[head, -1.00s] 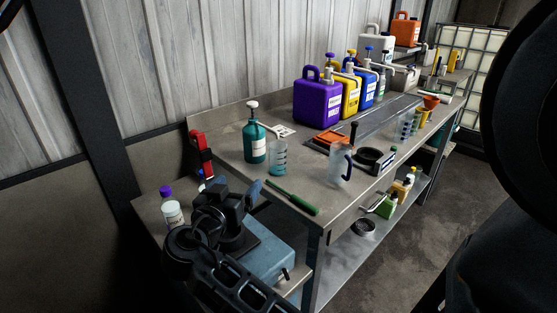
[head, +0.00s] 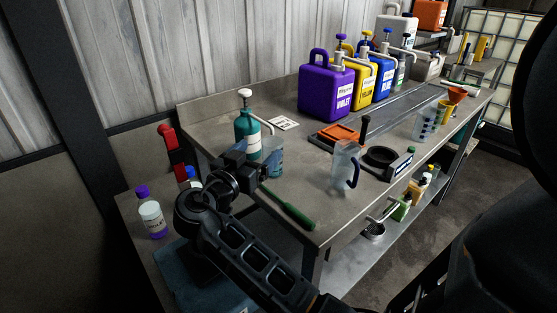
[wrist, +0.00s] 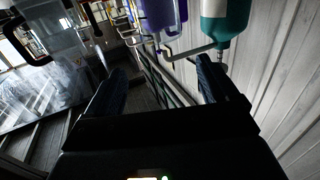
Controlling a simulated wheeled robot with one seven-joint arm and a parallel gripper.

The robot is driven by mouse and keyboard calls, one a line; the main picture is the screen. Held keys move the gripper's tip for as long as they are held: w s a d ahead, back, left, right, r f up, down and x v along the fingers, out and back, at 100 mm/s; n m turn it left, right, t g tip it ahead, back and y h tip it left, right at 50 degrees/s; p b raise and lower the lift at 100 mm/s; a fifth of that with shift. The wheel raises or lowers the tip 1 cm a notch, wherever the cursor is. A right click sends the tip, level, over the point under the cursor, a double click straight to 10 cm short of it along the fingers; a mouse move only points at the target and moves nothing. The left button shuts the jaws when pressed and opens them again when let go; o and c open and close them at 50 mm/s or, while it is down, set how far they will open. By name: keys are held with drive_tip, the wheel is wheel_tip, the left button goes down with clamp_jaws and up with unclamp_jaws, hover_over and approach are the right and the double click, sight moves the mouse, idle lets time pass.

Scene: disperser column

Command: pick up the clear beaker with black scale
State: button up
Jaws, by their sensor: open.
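A clear beaker with scale marks (head: 274,160) stands on the bench in the head view, close beside the green pump bottle (head: 247,130); my gripper partly covers it, and I cannot tell the colour of its marks. Another clear beaker with dark marks (head: 425,123) stands farther right. My gripper (head: 256,164) is at the bench's near left end, just left of the first beaker. In the wrist view my gripper (wrist: 158,78) is open, with no object held between its fingers.
A clear jug with a dark handle (head: 344,165) and a green-handled tool (head: 290,210) are on the bench (head: 295,165). The purple jug (head: 326,90) and other pump jugs stand behind. A purple-capped bottle (head: 151,216) is at lower left.

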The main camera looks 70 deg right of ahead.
drive_tip(key=f+b, duration=0.4)
drive_tip(key=d+f+b, duration=0.1)
drive_tip(key=f+b, duration=0.1)
drive_tip(key=f, duration=0.1)
drive_tip(key=shift+s+d, duration=0.1)
drive_tip(key=shift+s+d+r, duration=0.1)
drive_tip(key=shift+s+d, duration=0.1)
drive_tip(key=shift+d, duration=0.8)
drive_tip(key=d+p, duration=0.1)
drive_tip(key=d, duration=0.1)
drive_tip(key=d+p, duration=0.1)
drive_tip(key=d, duration=0.2)
drive_tip(key=shift+s+d+f, duration=0.15)
drive_tip(key=shift+d+f, duration=0.05)
drive_tip(key=shift+d, duration=0.15)
drive_tip(key=c, duration=1.1)
